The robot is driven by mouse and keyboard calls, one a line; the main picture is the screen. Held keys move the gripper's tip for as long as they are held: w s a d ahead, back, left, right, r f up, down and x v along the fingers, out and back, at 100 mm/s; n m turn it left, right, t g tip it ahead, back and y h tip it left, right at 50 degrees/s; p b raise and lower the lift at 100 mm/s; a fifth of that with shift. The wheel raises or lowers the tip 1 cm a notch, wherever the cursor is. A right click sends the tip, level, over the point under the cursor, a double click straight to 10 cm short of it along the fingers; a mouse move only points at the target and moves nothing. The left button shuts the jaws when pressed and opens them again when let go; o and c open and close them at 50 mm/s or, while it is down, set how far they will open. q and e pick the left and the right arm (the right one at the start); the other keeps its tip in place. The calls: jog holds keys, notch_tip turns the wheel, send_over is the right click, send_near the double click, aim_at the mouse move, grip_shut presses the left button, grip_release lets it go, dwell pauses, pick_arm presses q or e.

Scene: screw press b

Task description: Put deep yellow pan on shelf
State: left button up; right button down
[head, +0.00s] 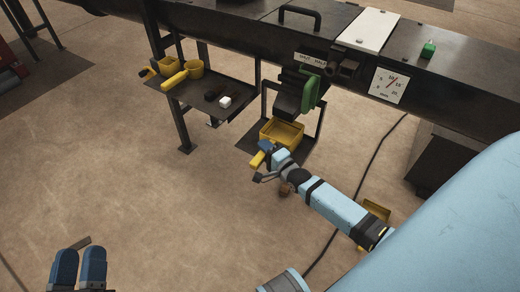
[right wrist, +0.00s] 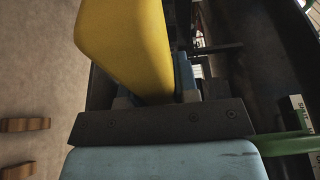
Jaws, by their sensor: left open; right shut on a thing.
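The deep yellow pan (head: 283,132) sits low under the press head, inside a dark frame, with its handle toward my right arm. My right gripper (head: 265,149) is shut on that handle. In the right wrist view the yellow handle (right wrist: 128,45) fills the space between the fingers (right wrist: 155,92); the pan's bowl is not visible there. The dark shelf (head: 232,112) stands left of the press, holding smaller yellow pans (head: 175,79), a white block (head: 225,102) and dark pieces (head: 212,95). My left gripper (head: 79,267) is open and empty at the lower left, far from the pan.
The press has a green part (head: 310,88) above the pan and a dial (head: 388,85) on its beam. Another yellow object (head: 375,210) is partly hidden behind my right arm. A black cable (head: 362,175) crosses the floor. The floor at the left is mostly clear.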

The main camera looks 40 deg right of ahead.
pick_arm(q)
notch_tip(320, 180, down, 3)
jog(key=shift+w+d+r+g+b, duration=0.1)
jog(key=shift+w+r+g+b, duration=0.1)
jog(key=shift+g+b, duration=0.35)
pick_arm(e)
jog(key=shift+w+a+f, duration=0.1)
jog(key=shift+w+f, duration=0.3)
jog(key=shift+w, duration=0.25)
jog(key=shift+w+f, duration=0.35)
jog(key=shift+w, duration=0.25)
jog(key=shift+f, duration=0.2)
jog(key=c, duration=0.9)
grip_release()
pick_arm(q)
jog(key=shift+f, duration=0.1)
pick_arm(e)
jog(key=shift+o, duration=0.2)
jog(key=shift+r, duration=0.15)
